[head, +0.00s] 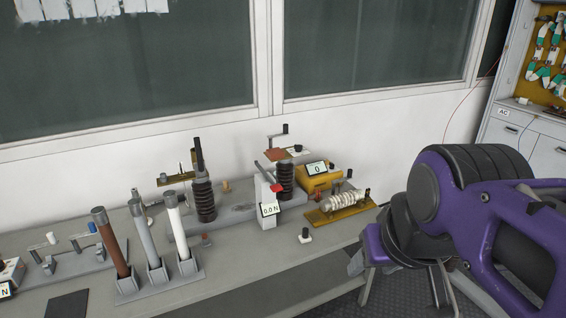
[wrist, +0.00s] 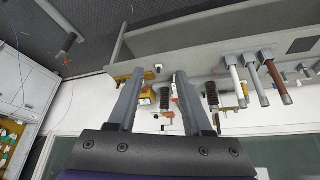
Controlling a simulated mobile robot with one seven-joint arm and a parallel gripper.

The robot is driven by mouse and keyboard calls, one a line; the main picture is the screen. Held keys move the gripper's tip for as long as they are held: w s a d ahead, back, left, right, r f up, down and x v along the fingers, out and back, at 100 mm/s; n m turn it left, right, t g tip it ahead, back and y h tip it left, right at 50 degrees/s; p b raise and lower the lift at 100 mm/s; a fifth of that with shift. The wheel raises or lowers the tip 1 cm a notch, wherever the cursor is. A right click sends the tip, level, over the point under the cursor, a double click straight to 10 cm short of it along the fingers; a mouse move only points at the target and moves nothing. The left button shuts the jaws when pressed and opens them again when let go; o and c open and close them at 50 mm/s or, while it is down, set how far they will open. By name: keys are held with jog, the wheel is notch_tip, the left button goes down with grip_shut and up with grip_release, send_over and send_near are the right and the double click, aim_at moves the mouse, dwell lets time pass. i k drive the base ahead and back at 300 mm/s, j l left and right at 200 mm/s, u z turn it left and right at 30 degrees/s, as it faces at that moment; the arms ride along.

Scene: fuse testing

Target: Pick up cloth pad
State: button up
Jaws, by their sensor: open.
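No thing in view is clearly the cloth pad. A flat dark rectangle (head: 68,305) lies at the front left of the bench in the head view; I cannot tell whether it is cloth. It also shows at the upper right of the wrist view (wrist: 303,45).
A cabinet (head: 535,145) stands at the right. The bench's front middle is clear.

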aim_at(305, 238)
jog(key=i+l+u, duration=0.1)
jog(key=i+l, duration=0.2)
jog(key=i, duration=0.15)
jog(key=i+l, duration=0.35)
jog(key=i+j+u, duration=0.05)
